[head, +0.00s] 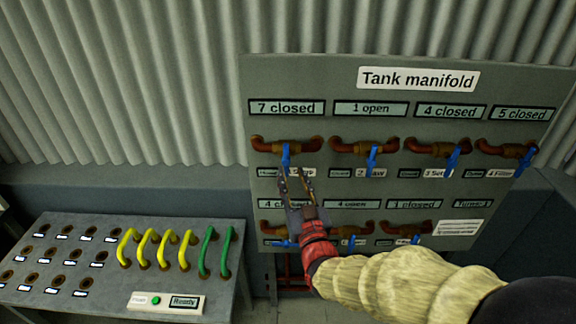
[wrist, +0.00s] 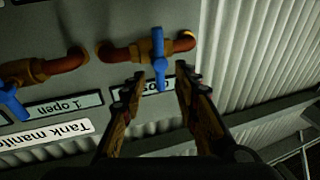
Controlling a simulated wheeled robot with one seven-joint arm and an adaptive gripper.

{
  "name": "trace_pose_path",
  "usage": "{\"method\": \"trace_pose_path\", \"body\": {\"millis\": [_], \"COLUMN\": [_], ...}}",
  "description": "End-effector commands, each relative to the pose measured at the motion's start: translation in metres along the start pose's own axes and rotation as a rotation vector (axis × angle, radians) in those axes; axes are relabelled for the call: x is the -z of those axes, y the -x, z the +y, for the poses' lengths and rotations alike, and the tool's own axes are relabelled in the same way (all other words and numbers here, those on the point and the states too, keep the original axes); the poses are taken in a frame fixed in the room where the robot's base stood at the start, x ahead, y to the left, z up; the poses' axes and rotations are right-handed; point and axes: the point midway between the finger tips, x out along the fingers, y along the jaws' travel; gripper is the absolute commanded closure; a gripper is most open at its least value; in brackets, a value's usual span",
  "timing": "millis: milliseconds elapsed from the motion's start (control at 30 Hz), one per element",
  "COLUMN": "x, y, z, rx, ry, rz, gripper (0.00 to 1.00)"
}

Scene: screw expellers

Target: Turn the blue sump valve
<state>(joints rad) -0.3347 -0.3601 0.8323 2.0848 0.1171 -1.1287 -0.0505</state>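The Tank manifold panel (head: 385,95) holds two rows of brown pipes with blue valve handles. The upper-left blue handle (head: 286,157) hangs roughly vertical under the "7 closed" display (head: 287,107); the small labels below it are partly covered and too blurred to read as sump. My gripper (head: 292,176) is just below this handle in the head view, fingers pointing up. In the wrist view, my gripper (wrist: 158,82) has its fingers apart, with the blue handle (wrist: 159,67) showing between the fingertips, nearer the left one. I see no clear contact.
Other blue handles stand to the right (head: 372,158) and in the lower row, partly hidden by my arm. A grey console (head: 110,228) with yellow and green cables stands at lower left. A corrugated wall (head: 130,80) rises behind.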

Motion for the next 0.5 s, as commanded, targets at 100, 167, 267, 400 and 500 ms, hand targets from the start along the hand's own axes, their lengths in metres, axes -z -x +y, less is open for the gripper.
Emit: {"method": "trace_pose_path", "body": {"millis": [100, 167, 267, 400, 500], "x": [0.0, 0.0, 0.0, 0.0, 0.0], "y": [0.022, 0.03, 0.039, 0.046, 0.046], "z": [0.0, -0.001, -0.001, -0.001, -0.001], "rx": [0.001, 0.001, 0.001, 0.001, 0.001], "ry": [0.0, 0.0, 0.0, 0.0, 0.0], "rz": [0.0, -0.001, -0.001, 0.0, 0.0], "gripper": [0.69, 0.69, 0.69, 0.69, 0.69]}}
